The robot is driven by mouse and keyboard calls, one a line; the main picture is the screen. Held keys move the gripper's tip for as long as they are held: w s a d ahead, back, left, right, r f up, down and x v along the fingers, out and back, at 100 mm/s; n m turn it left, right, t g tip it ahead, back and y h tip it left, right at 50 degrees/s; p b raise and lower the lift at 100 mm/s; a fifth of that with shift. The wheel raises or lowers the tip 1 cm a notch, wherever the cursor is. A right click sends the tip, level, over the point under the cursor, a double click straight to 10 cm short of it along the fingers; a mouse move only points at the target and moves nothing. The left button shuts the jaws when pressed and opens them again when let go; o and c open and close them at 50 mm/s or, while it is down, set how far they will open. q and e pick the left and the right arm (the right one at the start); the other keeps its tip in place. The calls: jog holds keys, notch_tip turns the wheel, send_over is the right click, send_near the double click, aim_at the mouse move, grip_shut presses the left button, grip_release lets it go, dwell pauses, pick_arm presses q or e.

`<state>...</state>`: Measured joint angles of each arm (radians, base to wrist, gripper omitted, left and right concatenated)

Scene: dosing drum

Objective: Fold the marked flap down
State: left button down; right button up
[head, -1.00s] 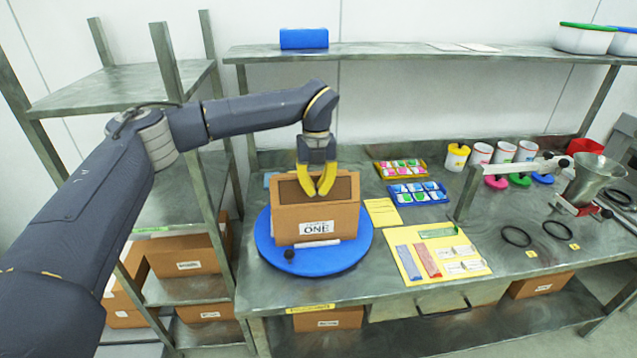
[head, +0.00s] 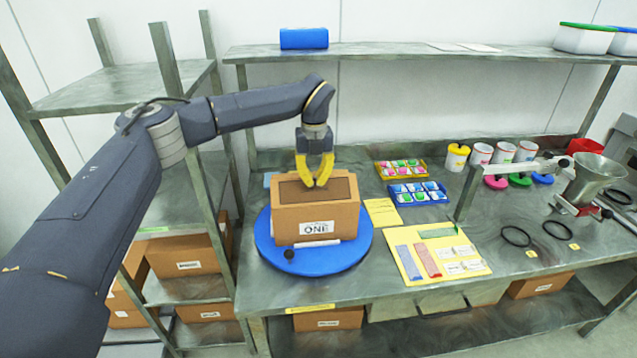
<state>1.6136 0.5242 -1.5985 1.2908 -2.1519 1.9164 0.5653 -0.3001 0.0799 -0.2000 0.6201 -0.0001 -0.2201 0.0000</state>
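A brown cardboard box (head: 338,215) stands on a round blue turntable (head: 262,240). Its front carries a white label (head: 317,228) reading "ONE". The box top shows a dark inset area, and I cannot tell from here which flap is marked or how each flap lies. My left gripper (head: 315,185) has yellow fingers pointing down at the box top, near its middle. The fingers bow outward and their tips come close together; whether they touch the box is unclear. Nothing shows between them. My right gripper is not in view.
A white marker-like stick (head: 318,244) and a black knob (head: 289,254) lie at the turntable's front. To the right are a yellow mat (head: 408,262), a blue tray (head: 418,193) and a metal funnel (head: 594,176). A shelf rack (head: 120,88) stands at the left.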

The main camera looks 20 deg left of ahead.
pick_arm(q)
jog(key=shift+w+f, duration=0.1)
jog(key=shift+f, duration=0.05)
jog(key=shift+w+a+f, duration=0.3)
jog(key=shift+w+f, duration=0.25)
jog(key=shift+f, duration=1.7)
jog(key=shift+r, duration=4)
